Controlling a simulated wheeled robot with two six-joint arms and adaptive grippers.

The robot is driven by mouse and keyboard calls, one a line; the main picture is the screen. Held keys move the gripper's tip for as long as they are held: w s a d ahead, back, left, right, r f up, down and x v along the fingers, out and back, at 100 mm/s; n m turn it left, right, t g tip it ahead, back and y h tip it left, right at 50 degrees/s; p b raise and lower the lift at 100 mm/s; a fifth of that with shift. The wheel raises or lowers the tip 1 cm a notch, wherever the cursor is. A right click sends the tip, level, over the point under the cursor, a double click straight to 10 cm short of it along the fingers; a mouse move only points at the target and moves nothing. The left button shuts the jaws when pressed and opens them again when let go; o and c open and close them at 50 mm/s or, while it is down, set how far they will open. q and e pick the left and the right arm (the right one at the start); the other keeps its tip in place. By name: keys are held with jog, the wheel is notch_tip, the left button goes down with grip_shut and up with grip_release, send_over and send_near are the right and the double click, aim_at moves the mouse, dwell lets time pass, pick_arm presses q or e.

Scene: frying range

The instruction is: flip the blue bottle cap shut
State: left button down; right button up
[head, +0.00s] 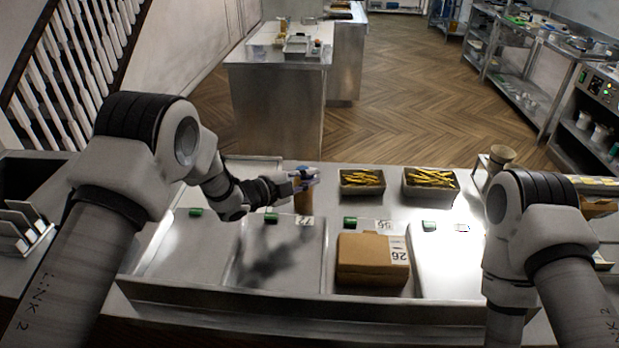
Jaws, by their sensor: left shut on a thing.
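A brown bottle (306,203) stands on the steel counter, left of the fry trays. Its top is largely covered by my left gripper (304,180), which reaches in from the left. A small blue patch at the top of the bottle, between the fingers, looks like the blue cap (303,172). The left gripper is shut at this top end; the cap's exact angle and hinge are too small to tell.
Two metal trays of fries (362,182) (431,182) stand right of the bottle. A cardboard box (372,259) sits nearer the front edge, and several small green things (270,217) lie along the counter. A beige cup (502,156) stands at the right. Counter left of the box is clear.

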pick_arm(q)
jog(key=shift+n, duration=0.3)
jog(key=shift+w+a+r+n+g+p, duration=0.1)
jog(key=shift+w+r+n+g+p, duration=0.1)
jog(key=shift+r+n+g+p, duration=0.45)
jog(key=shift+w+a+r+n+g+p, duration=0.15)
jog(key=shift+n+g+p, duration=0.1)
jog(key=shift+n+p, duration=0.2)
jog(key=shift+w+n+g+p, duration=0.1)
jog(key=shift+n+g+p, duration=0.15)
jog(key=shift+n, duration=0.25)
jog(key=shift+w+n+g+p, duration=0.15)
jog(key=shift+n+g+p, duration=0.1)
jog(key=shift+n+p, duration=0.35)
jog(key=shift+a, duration=0.1)
jog(key=c, duration=1.3)
grip_release()
jog(key=shift+o, duration=0.5)
jog(key=shift+w, duration=0.2)
